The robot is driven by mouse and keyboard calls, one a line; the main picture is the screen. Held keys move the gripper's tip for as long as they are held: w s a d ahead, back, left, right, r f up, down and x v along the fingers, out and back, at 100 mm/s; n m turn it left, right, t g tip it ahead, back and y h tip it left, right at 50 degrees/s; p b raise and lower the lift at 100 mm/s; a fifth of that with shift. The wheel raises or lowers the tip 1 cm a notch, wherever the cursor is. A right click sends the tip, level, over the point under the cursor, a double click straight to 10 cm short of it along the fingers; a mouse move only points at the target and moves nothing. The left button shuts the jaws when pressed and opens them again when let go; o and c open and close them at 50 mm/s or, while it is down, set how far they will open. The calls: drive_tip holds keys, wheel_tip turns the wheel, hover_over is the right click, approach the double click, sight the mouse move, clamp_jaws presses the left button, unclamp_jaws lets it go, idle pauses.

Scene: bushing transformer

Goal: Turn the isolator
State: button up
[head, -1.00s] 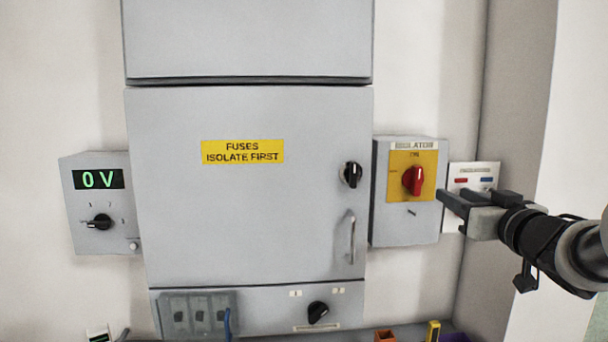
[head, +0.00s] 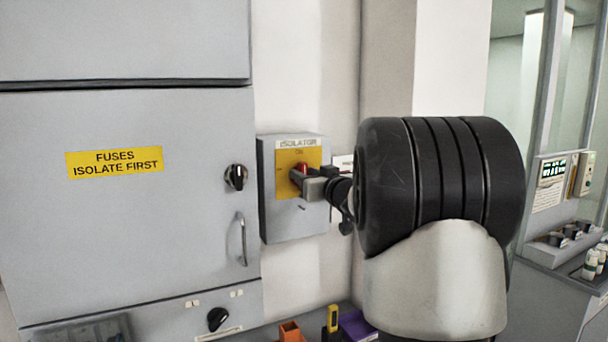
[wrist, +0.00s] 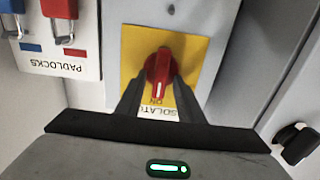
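The isolator (head: 290,215) is a grey box with a yellow plate and a red rotary knob (head: 303,168), mostly hidden by my gripper in the head view. In the wrist view the red knob (wrist: 160,68) shows upside down on the yellow plate (wrist: 190,55), its white mark pointing at the word ON. My gripper (wrist: 159,80) is open, with one finger on each side of the knob's lower part in the picture. I cannot tell whether the fingers touch it. In the head view my gripper (head: 302,183) is right at the isolator's front.
A padlock board (wrist: 75,68) with red and blue padlocks is beside the isolator. The grey fuse cabinet (head: 130,230) with a black knob (head: 236,177) and a handle (head: 242,238) stands left of it. An orange item (head: 289,331) and a yellow item (head: 333,318) are below.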

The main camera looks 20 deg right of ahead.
clamp_jaws()
drive_tip(key=shift+f+n+b, duration=0.1)
drive_tip(key=shift+n+b, duration=0.25)
drive_tip(key=shift+n, duration=0.05)
drive_tip(key=n+b, duration=0.3)
drive_tip(key=n, duration=0.2)
drive_tip(key=n+b, duration=0.4)
drive_tip(key=n, duration=0.2)
drive_tip(key=a+f+n+b, duration=0.1)
drive_tip(key=n+b, duration=0.2)
drive_tip(key=n, duration=0.2)
drive_tip(key=shift+n+b, duration=0.35)
drive_tip(key=shift+n, duration=0.35)
unclamp_jaws()
